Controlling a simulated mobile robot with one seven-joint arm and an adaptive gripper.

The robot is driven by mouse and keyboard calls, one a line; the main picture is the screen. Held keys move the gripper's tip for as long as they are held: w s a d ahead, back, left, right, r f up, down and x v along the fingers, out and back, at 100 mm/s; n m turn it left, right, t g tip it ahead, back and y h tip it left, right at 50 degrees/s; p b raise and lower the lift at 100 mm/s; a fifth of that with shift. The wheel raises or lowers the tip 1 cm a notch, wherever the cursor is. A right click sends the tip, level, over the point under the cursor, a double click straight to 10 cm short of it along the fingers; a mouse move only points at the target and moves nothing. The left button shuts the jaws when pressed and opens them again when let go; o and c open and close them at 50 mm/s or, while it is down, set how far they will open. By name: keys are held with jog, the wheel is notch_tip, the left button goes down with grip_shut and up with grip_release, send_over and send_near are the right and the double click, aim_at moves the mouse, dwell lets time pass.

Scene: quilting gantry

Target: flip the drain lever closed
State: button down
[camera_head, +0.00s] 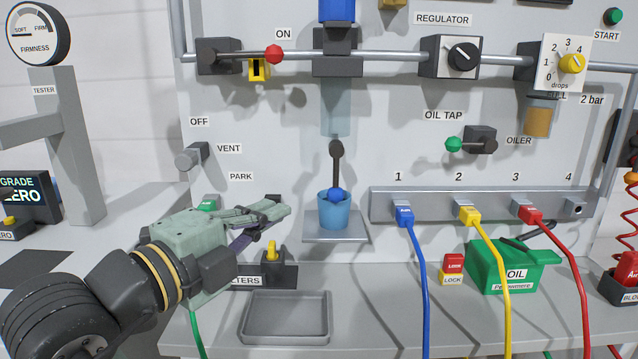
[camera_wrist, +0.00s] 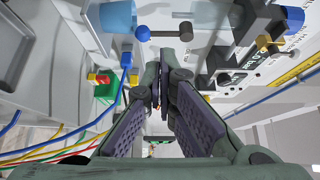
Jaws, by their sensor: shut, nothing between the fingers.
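The drain lever (camera_head: 337,164) is a dark lever with a blue ball at its lower end. It hangs straight down below the clear bowl, with the ball in front of the rim of a blue cup (camera_head: 334,214). In the wrist view the lever (camera_wrist: 165,34) shows near the top, with its blue ball beside the blue cup (camera_wrist: 118,16). My gripper (camera_head: 284,207) is shut and empty, left of the cup and apart from the lever. In the wrist view its fingertips (camera_wrist: 158,82) meet below the lever.
The cup stands on a small grey shelf (camera_head: 348,233). A yellow-knobbed switch block (camera_head: 279,274) and grey tray (camera_head: 285,339) sit below my gripper. A manifold (camera_head: 435,205) with coloured hoses is to the right. The panel left of the lever is mostly clear.

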aim_at(336, 179)
jog(key=p+x, duration=0.3)
jog(key=x, duration=1.1)
jog(key=shift+p, duration=0.35)
jog(key=shift+w+f+b, duration=0.1)
jog(key=shift+f+b, duration=0.1)
jog(key=shift+b, duration=0.15)
jog(key=shift+d+r+n, duration=0.1)
jog(key=shift+d+n, duration=0.05)
jog(key=shift+n, duration=0.15)
